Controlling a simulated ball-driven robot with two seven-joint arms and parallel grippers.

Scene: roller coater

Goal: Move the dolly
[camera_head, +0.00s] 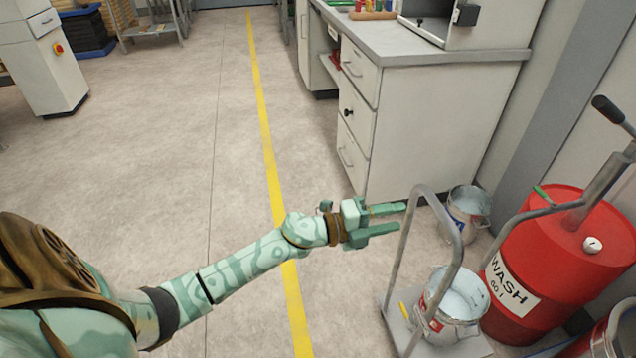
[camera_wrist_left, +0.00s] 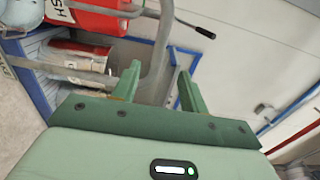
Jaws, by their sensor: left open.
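The dolly (camera_head: 399,260) is a low grey platform with an upright bent-tube handle, at the lower right of the head view. My right gripper is not in view.
A red WASH drum (camera_head: 555,255) with a black-gripped lever stands right of the dolly. Another bucket (camera_head: 466,210) stands behind the handle. A white drawer cabinet (camera_head: 430,130) stands behind them. The floor left of the yellow line (camera_head: 268,150) is largely clear.

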